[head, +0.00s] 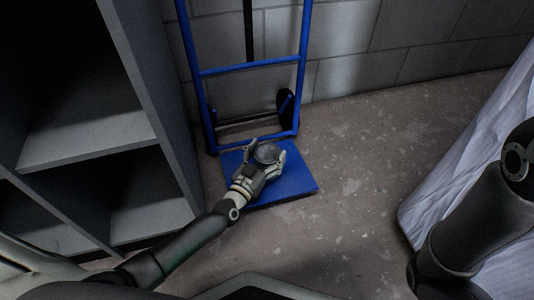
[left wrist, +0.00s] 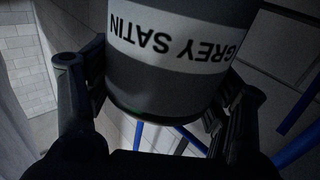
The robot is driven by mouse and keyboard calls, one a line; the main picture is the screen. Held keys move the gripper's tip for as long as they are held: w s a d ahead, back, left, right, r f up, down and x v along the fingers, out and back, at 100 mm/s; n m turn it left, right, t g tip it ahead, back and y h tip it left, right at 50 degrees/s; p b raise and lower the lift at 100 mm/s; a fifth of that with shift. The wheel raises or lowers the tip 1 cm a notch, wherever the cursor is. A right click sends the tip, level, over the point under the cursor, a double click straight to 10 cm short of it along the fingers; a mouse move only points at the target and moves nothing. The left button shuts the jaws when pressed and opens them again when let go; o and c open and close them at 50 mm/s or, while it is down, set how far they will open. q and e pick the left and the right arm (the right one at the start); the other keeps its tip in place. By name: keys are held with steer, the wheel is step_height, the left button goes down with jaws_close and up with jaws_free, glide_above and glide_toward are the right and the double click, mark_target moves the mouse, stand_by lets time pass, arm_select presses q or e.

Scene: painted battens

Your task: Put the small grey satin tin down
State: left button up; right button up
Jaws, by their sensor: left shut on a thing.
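The small grey satin tin (head: 266,153) is a dark grey round tin, seen from above in the head view, between the fingers of my left gripper (head: 268,158). In the left wrist view the tin (left wrist: 178,88) fills the upper middle, with a white band reading "GREY SATIN" upside down. My left gripper (left wrist: 160,105) is shut on it, a finger on either side. The tin is over the blue toe plate (head: 300,180) of a hand truck. I cannot tell whether its base touches the plate. My right gripper is not in view.
The blue hand truck frame (head: 250,69) stands upright against a grey block wall (head: 345,60). A grey shelf unit (head: 85,130) is close on the left. A pale wrinkled sheet-like object (head: 475,140) is at the right. The speckled floor (head: 355,190) between is clear.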

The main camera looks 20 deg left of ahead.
arm_select(q)
steer(key=shift+f+b, duration=0.7)
steer(key=shift+f, duration=0.15)
steer(key=o, duration=1.6)
steer(key=shift+o, duration=0.3)
steer(key=shift+f, duration=0.2)
steer(key=s, duration=0.4)
steer(key=s+a, duration=0.1)
steer(key=s, duration=0.3)
steer(key=s+a, duration=0.1)
steer(key=s, duration=0.2)
steer(key=shift+s+a+r, duration=0.1)
steer(key=shift+s+r, duration=0.05)
steer(key=shift+s, duration=0.25)
